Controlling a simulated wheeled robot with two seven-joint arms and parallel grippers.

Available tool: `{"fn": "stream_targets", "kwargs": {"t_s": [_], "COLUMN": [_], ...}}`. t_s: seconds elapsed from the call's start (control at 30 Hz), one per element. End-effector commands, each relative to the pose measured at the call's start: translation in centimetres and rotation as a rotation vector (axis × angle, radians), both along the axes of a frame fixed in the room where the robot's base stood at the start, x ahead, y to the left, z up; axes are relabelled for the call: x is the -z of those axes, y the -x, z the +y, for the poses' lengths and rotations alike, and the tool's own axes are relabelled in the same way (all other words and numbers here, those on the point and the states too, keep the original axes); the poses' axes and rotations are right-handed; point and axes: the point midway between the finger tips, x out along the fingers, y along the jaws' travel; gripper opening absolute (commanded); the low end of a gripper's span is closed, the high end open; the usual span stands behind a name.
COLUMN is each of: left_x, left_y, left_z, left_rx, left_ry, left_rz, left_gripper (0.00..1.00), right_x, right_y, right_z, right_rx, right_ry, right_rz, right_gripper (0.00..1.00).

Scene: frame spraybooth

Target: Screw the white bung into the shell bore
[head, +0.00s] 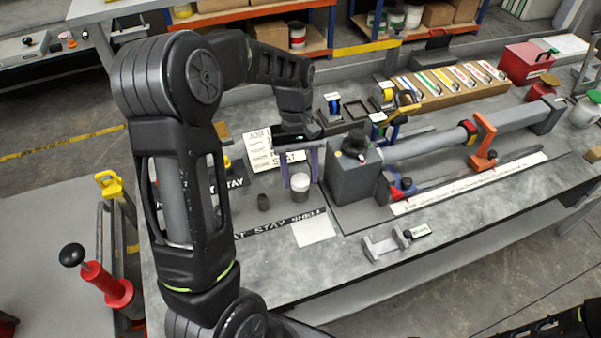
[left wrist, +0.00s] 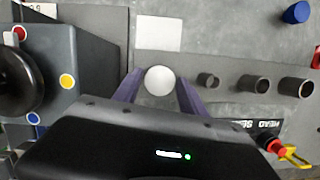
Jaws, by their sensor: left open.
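The white bung (head: 300,184) is a short, pale-topped cylinder standing upright on the bench by the "STAY SHELL" label strip. In the left wrist view the bung (left wrist: 159,80) shows as a white disc. My left gripper (head: 299,170) points down over it, its purple fingers open on either side of it. In the left wrist view a small gap seems to show by the right finger; contact is hard to judge. I cannot clearly make out the shell bore. A long grey tube (head: 430,144) lies along the fixture to the right. My right gripper is out of view.
A grey block with a black knob (head: 352,182) stands close right of the gripper. Several dark hollow cylinders, one nearest the bung (left wrist: 207,80), stand in a row beside it. A white square (head: 314,230) and a grey clamp piece (head: 388,243) lie nearer the front edge.

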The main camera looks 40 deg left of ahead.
Motion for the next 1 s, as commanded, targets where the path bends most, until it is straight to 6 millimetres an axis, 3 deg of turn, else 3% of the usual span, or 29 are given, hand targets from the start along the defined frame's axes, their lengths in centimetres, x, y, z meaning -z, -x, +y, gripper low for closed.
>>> {"fn": "stream_targets", "kwargs": {"t_s": [0.1,0.4,0.7,1.0], "left_x": [-0.04,-0.03,-0.04,-0.02], "left_y": [0.04,0.05,0.20,0.21], "left_z": [0.04,0.05,0.12,0.10], "left_rx": [-0.110,-0.144,-0.510,-0.536], "left_ry": [0.000,0.000,0.000,0.000], "left_rz": [0.000,-0.001,0.000,0.000], "left_gripper": [0.49,0.49,0.49,0.49], "right_x": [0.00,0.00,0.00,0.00], "right_y": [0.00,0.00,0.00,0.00], "right_z": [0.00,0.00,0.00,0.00], "right_rx": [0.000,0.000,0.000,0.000], "right_ry": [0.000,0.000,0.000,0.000], "right_rz": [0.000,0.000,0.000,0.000], "right_gripper": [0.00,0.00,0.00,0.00]}}
